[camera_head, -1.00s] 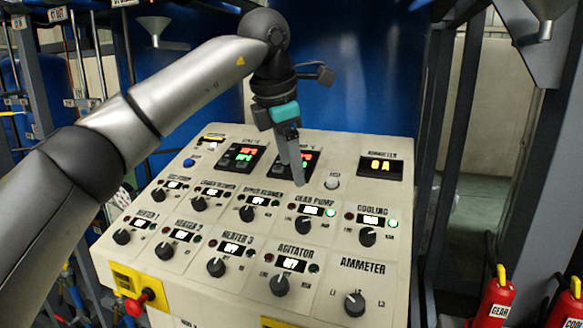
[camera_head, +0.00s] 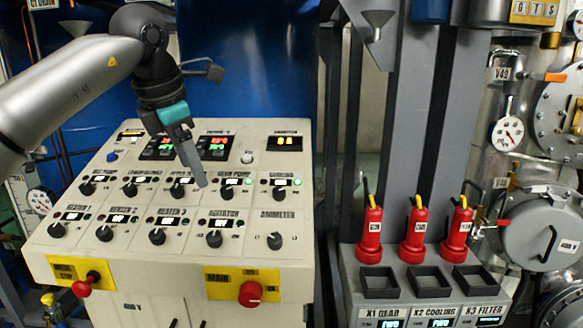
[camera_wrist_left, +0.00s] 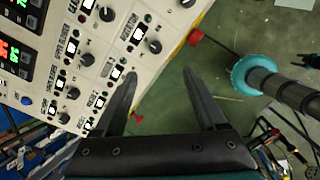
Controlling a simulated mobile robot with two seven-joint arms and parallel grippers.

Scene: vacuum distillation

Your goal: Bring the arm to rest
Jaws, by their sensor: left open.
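My left gripper (camera_head: 201,184) hangs over the sloped control panel (camera_head: 120,240), its fingers pointing down above the upper row of knobs. In the left wrist view its two dark fingers (camera_wrist_left: 160,75) are spread apart with nothing between them. That view looks past the fingers to the panel on the left and the green floor (camera_wrist_left: 235,55) on the right. I cannot tell the exact height of the fingertips over the panel. My left arm (camera_head: 60,90) comes in from the left, raised and bent at the elbow.
The panel has several black knobs, lit displays, a red main knob (camera_head: 250,293) and a red stop button (camera_head: 82,288) at its front. Several red handles (camera_head: 418,230) stand on a grey box at right. A blue tank (camera_head: 250,60) stands behind. Pipes and a gauge (camera_head: 507,134) line the far right.

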